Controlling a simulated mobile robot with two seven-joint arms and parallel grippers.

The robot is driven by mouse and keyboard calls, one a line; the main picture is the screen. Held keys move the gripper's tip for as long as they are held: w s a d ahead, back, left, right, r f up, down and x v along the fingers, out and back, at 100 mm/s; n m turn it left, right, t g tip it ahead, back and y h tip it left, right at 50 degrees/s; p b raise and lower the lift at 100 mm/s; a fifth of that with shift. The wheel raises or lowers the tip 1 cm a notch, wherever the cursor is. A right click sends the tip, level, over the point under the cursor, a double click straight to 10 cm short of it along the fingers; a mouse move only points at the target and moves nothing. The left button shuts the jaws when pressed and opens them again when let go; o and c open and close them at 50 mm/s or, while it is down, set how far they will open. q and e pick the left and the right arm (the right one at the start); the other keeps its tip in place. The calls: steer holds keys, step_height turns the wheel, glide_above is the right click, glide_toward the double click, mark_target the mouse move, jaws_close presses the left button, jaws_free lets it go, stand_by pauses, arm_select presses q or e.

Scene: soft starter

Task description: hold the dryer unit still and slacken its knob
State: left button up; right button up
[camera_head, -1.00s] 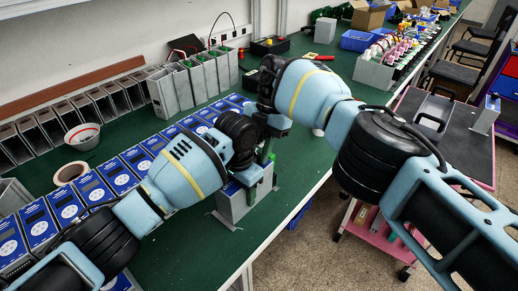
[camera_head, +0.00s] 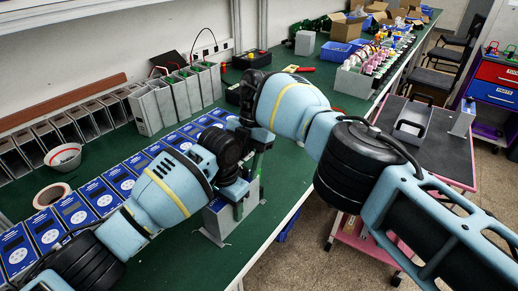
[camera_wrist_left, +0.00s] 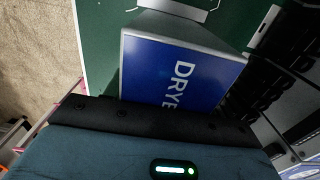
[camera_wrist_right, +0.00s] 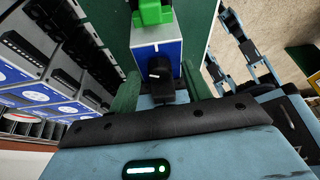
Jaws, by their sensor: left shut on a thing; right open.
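The dryer unit (camera_head: 214,222) is a grey box with a blue label, standing on the green bench near its front edge. Its lettered blue face (camera_wrist_left: 175,75) fills the middle of the left wrist view. My left gripper (camera_head: 240,207) is shut on the unit; its fingers are mostly hidden. A black knob (camera_wrist_right: 160,80) sits on the blue panel in the right wrist view. My right gripper (camera_wrist_right: 160,88) is open, its green fingers on either side of the knob with gaps showing. In the head view, my right gripper (camera_head: 258,163) is above the left one, and the knob is hidden.
A row of blue-faced units (camera_head: 100,197) runs along the bench behind my left arm. A tape roll (camera_head: 51,195) and a white bowl (camera_head: 63,157) lie left. Grey housings (camera_head: 180,95) stand at the back. A cart (camera_head: 432,145) is beyond the bench's right edge.

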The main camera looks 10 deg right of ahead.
steer(key=shift+m, duration=0.6)
steer(key=shift+s+d+m+t+y, duration=0.15)
steer(key=shift+m+t+y, duration=0.5)
steer(key=shift+m, duration=1.05)
steer(key=v, duration=1.2)
steer(key=w+a+f+n+t+y, duration=0.1)
steer(key=a+n+t+y, duration=0.15)
steer(key=a+y, duration=0.3)
steer(key=w+a+f+n+t+y, duration=0.1)
steer(key=a+f+n+y, duration=0.1)
steer(key=a+n+y, duration=0.3)
steer(key=w+d+f+m+t+h, duration=0.1)
steer(key=d+m+t, duration=0.3)
steer(key=d+t, duration=0.4)
steer(key=w+d+f+m+t+h, duration=0.1)
steer(key=w+d+m+t, duration=0.2)
steer(key=d+t, duration=0.5)
steer(key=w+d, duration=0.1)
steer(key=d, duration=0.4)
steer(key=shift+w+f+m+t+h, duration=0.3)
steer(key=shift+w+f+m, duration=0.05)
steer(key=shift+f, duration=0.05)
